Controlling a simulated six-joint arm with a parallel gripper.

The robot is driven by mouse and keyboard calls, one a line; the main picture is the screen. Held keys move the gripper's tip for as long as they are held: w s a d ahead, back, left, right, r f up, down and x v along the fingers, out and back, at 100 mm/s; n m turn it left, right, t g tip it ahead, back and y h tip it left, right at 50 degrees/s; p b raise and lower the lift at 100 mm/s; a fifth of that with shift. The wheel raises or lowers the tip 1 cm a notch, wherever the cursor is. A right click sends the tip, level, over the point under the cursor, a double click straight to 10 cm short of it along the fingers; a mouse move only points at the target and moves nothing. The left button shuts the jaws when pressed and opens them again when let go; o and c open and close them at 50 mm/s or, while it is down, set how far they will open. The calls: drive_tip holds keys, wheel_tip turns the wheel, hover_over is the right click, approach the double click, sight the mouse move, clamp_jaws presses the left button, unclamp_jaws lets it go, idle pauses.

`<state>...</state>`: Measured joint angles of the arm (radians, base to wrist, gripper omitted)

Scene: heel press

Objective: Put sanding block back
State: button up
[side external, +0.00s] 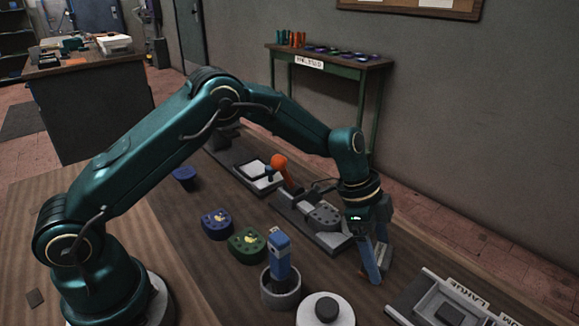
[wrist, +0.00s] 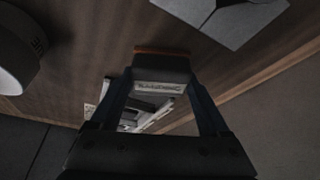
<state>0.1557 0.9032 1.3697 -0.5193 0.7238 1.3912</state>
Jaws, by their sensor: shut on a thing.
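My gripper (side external: 377,272) is low over the right part of the bench, fingers pointing down. In the wrist view its two fingers (wrist: 163,102) are shut on the sanding block (wrist: 161,68), a dark block with a pale lettered label and an orange-brown edge. In the side view the block is mostly hidden by the fingers, and I cannot tell whether it touches the bench.
A labelled tray (side external: 410,309) lies at the front right. A grey pot (side external: 281,293) holds a blue-handled tool; a white round item (side external: 325,314) stands beside it. Green (side external: 247,244) and blue (side external: 217,223) pieces lie left. The press (side external: 318,222) with an orange-knobbed lever stands behind.

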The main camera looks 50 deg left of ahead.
drive_tip(key=shift+f, duration=0.1)
drive_tip(key=o, duration=1)
drive_tip(key=shift+o, duration=0.2)
drive_tip(key=v, duration=1.2)
drive_tip(key=s+a+r+n+t+y, duration=0.2)
drive_tip(key=s+a+r+n, duration=0.2)
drive_tip(key=s+r+n, duration=0.45)
drive_tip(key=s+a+f+n+t+y, duration=0.1)
drive_tip(key=s+a+f+n, duration=0.1)
drive_tip(key=s, duration=0.4)
drive_tip(key=s+a+f+n+y, duration=0.1)
drive_tip(key=s+a+f+n, duration=0.1)
drive_tip(key=s, duration=0.5)
drive_tip(key=shift+a+f+n+t, duration=0.25)
drive_tip(key=shift+n+t, duration=0.15)
drive_tip(key=shift+n, duration=0.05)
